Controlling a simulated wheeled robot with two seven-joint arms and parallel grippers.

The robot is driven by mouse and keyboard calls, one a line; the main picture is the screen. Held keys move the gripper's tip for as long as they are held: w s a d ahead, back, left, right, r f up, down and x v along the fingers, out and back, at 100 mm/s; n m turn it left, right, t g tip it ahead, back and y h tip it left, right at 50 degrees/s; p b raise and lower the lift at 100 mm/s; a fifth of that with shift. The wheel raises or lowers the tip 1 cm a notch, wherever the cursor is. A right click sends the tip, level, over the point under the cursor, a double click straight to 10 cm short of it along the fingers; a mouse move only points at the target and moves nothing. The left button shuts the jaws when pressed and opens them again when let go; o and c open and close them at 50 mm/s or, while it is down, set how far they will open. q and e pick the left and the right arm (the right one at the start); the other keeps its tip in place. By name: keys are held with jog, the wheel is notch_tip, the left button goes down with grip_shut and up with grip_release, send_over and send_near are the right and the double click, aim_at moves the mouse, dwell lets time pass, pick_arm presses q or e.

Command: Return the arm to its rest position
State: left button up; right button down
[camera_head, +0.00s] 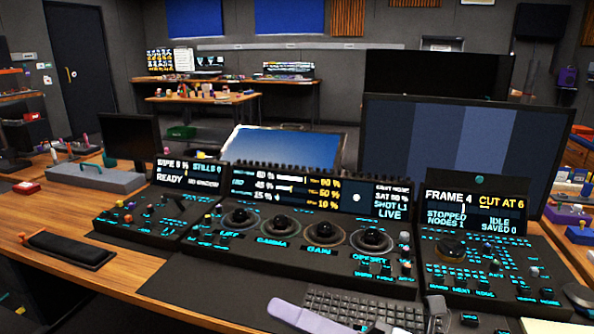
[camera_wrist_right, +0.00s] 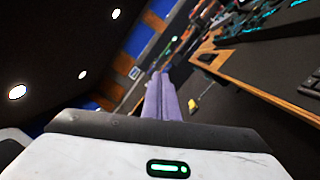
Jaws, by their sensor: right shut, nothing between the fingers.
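My right gripper (camera_head: 276,306) shows at the bottom middle of the head view as lavender fingers, pointing left, in front of the keyboard in the picture. In the right wrist view the lavender fingers (camera_wrist_right: 159,76) lie together, shut, with nothing between them. The white hand housing with a green light fills the bottom of that view. The rest of the right arm is mostly out of view. My left gripper is not in view.
The trackball panel (camera_head: 283,253) with several black balls stands behind the gripper. The keyboard (camera_head: 350,308) lies close by. A control unit with a screen (camera_head: 476,210) stands at right, a black pad (camera_head: 65,249) at left. The desk edge (camera_wrist_right: 250,88) runs along the right of the wrist view.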

jog(key=w+d+f+m+t+h+p, duration=0.1)
jog(key=d+f+m+t+h, duration=0.45)
jog(key=m, duration=0.75)
jog(key=w+d+f+m+t+h+p, duration=0.1)
jog(key=d+f+m+t+h, duration=0.2)
jog(key=d+f+m+h, duration=0.7)
jog(key=s+f+m+g+p, duration=0.1)
jog(key=s+f+m+g, duration=0.6)
jog(key=s+f+m, duration=0.5)
jog(key=s+d+f, duration=0.1)
jog(key=s+f, duration=0.2)
jog(key=f, duration=0.3)
jog(key=shift+s+f, duration=0.4)
jog(key=shift+a+h, duration=0.1)
jog(key=shift+h, duration=0.15)
